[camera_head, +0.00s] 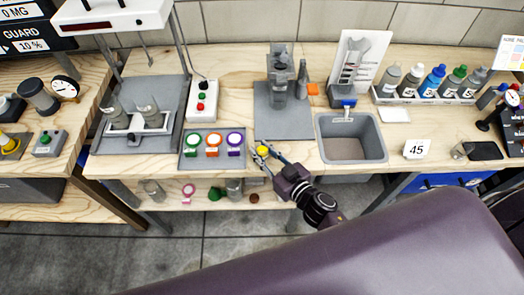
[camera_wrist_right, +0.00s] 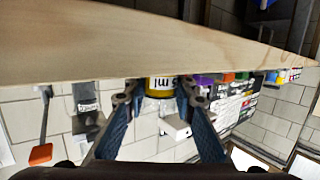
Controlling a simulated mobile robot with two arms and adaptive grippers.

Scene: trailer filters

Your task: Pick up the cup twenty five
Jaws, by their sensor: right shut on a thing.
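A small cup with a yellow top (camera_head: 262,150) is between the fingertips of my right gripper (camera_head: 266,154), at the front edge of the workbench, right of a small grey tray (camera_head: 187,162). In the right wrist view the yellow cup (camera_wrist_right: 160,87) shows between the blue-grey fingers of the right gripper (camera_wrist_right: 160,98). Its white label appears upside down, with "ml" readable; the number is not clear. The gripper is shut on it. Part of the cup is hidden behind the bench top's edge in that view. My left gripper is not in view.
A grey mat with a stand (camera_head: 281,78) lies behind the gripper. A sink (camera_head: 350,137) is to the right. Several bottles (camera_head: 435,78) stand at the back right.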

